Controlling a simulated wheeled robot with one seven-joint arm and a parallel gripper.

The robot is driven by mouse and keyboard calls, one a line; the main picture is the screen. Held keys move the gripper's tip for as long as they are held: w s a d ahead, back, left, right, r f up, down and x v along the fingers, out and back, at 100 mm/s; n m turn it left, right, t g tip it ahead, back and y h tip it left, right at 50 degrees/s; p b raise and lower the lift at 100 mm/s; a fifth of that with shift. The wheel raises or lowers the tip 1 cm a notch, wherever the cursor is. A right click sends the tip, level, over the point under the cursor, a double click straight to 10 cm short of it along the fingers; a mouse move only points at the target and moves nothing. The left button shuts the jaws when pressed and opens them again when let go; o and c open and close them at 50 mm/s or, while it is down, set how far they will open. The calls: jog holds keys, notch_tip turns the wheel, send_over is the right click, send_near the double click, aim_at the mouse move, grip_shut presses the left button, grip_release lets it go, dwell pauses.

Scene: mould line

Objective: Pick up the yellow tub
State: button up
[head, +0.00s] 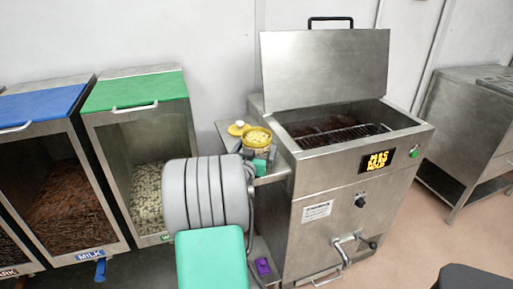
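The yellow tub (257,138) stands upright and open on a small metal side shelf at the left of the steel machine. It is filled with pale chips or buttons. A yellow lid (239,128) with a light knob lies just behind and left of it. My gripper (258,163) is mostly hidden behind my large grey arm joint; dark parts and a small teal piece show just in front of the tub's lower side. The tub's lower front is partly covered, so I cannot tell whether the gripper touches it or how its fingers stand.
The steel machine (335,205), with a raised lid and a wire rack inside, stands right of the shelf (273,178). Bins with a blue lid (40,103) and a green lid (136,90) stand left. A purple item (263,266) sits low.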

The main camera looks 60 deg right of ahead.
jog(key=shift+c, duration=0.4)
jog(key=c, duration=1.7)
jog(key=shift+d+r, duration=0.1)
